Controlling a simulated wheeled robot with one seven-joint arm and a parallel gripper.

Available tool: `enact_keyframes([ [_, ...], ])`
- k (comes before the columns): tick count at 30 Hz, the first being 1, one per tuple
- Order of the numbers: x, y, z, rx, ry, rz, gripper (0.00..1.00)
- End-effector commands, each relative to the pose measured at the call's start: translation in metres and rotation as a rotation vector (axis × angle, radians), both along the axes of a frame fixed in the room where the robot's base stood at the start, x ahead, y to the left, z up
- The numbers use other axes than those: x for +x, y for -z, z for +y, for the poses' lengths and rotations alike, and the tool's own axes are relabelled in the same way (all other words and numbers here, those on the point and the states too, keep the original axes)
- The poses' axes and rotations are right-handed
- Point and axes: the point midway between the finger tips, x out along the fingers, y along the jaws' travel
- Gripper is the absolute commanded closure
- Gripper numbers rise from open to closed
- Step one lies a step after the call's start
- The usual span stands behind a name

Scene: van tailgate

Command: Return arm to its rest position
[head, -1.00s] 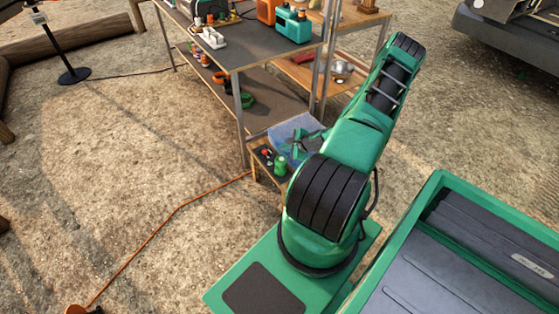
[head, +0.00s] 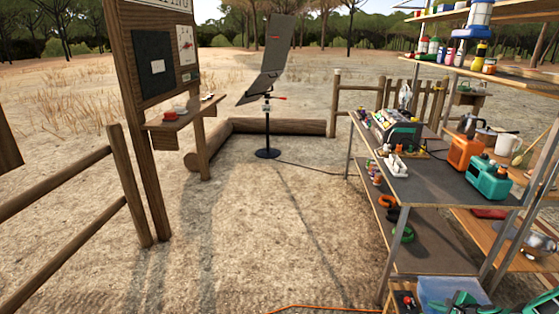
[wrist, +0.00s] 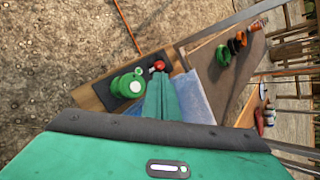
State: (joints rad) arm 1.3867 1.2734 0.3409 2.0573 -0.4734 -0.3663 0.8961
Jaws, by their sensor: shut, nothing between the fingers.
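My gripper (wrist: 163,98) shows in the wrist view as a pair of green fingers pressed together, with nothing between them. It hangs above a low wooden shelf (wrist: 92,99), over the edge of a translucent blue bin (wrist: 193,97). A green canister (wrist: 128,85) with a pale top stands just left of the fingers, and a small red item (wrist: 157,66) lies beyond it. In the head view only a small green part of my arm's end shows at the bottom right, in front of the blue bin (head: 440,290). The rest of my arm is out of that view.
A wooden notice board (head: 152,60) and a tilted panel on a stand (head: 266,75) are further left. Sandy ground between them is open.

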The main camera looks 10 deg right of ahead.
Motion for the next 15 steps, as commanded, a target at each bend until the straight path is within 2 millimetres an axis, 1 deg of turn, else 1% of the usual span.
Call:
enact_keyframes([
  [5, 0.003, -0.032, 0.015, -0.089, -0.192, 0.072, 1.00],
  [7, 0.002, -0.048, 0.023, -0.133, -0.289, 0.113, 1.00],
  [11, -0.003, -0.079, 0.037, -0.209, -0.457, 0.186, 1.00],
  [15, -0.011, -0.116, 0.051, -0.288, -0.626, 0.263, 1.00],
])
